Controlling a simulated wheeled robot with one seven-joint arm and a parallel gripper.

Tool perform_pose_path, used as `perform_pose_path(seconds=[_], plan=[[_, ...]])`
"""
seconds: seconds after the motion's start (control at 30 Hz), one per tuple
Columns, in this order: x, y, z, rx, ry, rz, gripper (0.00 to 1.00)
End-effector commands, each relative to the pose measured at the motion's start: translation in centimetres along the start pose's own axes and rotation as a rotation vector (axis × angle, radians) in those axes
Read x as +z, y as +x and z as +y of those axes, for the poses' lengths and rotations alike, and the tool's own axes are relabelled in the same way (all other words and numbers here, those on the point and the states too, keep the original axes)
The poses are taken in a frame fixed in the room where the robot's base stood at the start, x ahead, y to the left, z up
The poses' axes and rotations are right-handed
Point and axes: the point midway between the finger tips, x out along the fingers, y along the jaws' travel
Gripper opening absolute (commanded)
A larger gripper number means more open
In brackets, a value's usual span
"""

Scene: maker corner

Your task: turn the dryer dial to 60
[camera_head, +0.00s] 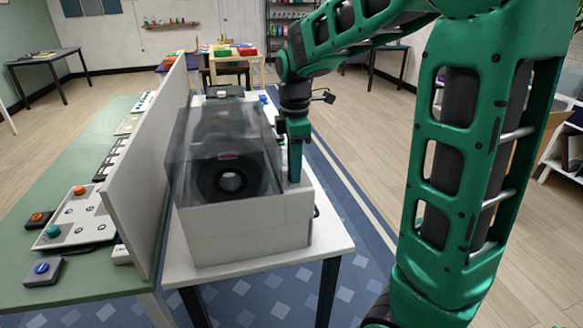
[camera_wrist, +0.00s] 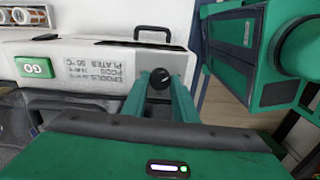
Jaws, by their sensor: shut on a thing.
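The dryer (camera_head: 250,225) is a pale box with a smoky clear lid and a dark spool (camera_head: 212,180) inside, on a white table. My gripper (camera_head: 294,178) reaches down at the dryer's right side. In the wrist view my gripper (camera_wrist: 160,84) has its two green fingers shut on a round black dial (camera_wrist: 160,78). The dial's scale and pointer cannot be made out, and the head view does not show the dial. The wrist view shows a pale panel (camera_wrist: 85,52) with printed lines, one seeming to read "PLATES 50 °C", and a green GO button (camera_wrist: 38,67).
A grey upright divider (camera_head: 130,185) stands close left of the dryer. Beyond it a green table (camera_head: 95,275) holds several button boxes and panels. A black handle (camera_wrist: 148,45) stands out near the dial in the wrist view.

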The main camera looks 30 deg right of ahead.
Motion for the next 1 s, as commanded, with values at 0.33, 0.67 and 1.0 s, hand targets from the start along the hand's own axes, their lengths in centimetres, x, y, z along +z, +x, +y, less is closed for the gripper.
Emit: perform_pose_path(seconds=[0.33, 0.67, 1.0], plan=[[0.05, -0.15, 0.28, 0.008, 0.26, 0.003, 0.04], [0.03, -0.19, 0.33, 0.009, 0.574, 0.005, 0.04], [-0.03, -0.23, 0.35, 0.01, 0.895, 0.008, 0.04]])
